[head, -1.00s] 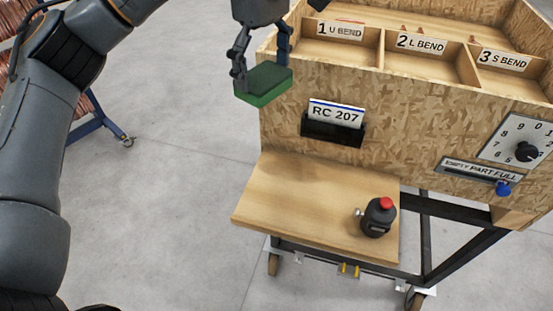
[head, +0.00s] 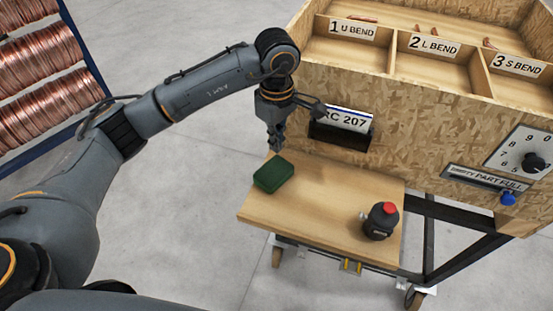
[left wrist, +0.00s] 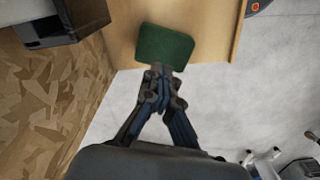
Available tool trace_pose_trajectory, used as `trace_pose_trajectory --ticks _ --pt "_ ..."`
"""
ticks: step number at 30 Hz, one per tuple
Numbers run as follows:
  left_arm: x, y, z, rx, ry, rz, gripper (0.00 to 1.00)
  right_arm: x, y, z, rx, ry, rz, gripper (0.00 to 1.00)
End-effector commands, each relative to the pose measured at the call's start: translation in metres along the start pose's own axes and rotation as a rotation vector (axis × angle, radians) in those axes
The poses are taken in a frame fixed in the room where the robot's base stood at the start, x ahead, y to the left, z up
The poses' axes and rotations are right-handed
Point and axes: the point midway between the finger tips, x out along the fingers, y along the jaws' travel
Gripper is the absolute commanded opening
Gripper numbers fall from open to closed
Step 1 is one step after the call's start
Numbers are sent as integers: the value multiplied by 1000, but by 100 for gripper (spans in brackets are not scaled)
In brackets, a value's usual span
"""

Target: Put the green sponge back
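The green sponge (head: 273,174) lies flat on the wooden shelf (head: 315,210), at its back left corner close to the left edge. It also shows in the left wrist view (left wrist: 165,43), just beyond my fingertips. My left gripper (head: 275,146) points down just behind the sponge, beside the box's front wall. In the left wrist view its fingers (left wrist: 165,73) are together at the near edge of the sponge, with nothing seen between them. Whether the tips touch the sponge is hard to tell. My right gripper is in neither current view.
The chipboard box (head: 420,145) rises behind, with a label holder (head: 341,134), a dial (head: 530,160) and open bins on top. A rack of copper coils (head: 45,70) is at far left.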

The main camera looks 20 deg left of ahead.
Motion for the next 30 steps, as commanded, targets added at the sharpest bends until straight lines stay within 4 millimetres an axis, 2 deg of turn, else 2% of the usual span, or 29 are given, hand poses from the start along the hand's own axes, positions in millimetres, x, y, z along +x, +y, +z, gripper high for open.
trace_pose_trajectory --ticks 1,6,13,21,26,30 --pt "10 -2 0 -1 -1 -6 0 -8 0 -2 0 1 0 40" --pt "38 -1 0 0 -1 -3 0 -14 0 2 1 -5 0 40" --pt "55 0 0 0 -1 -3 0 -19 -1 10 2 -19 -1 40" --pt "90 -1 0 0 0 -3 0 -29 2 9 2 -19 2 40" --pt "93 -2 0 1 0 -9 0 -27 2 11 2 -22 2 40" --pt "94 -3 1 1 -1 -10 27 -27 3 10 1 -20 3 40"
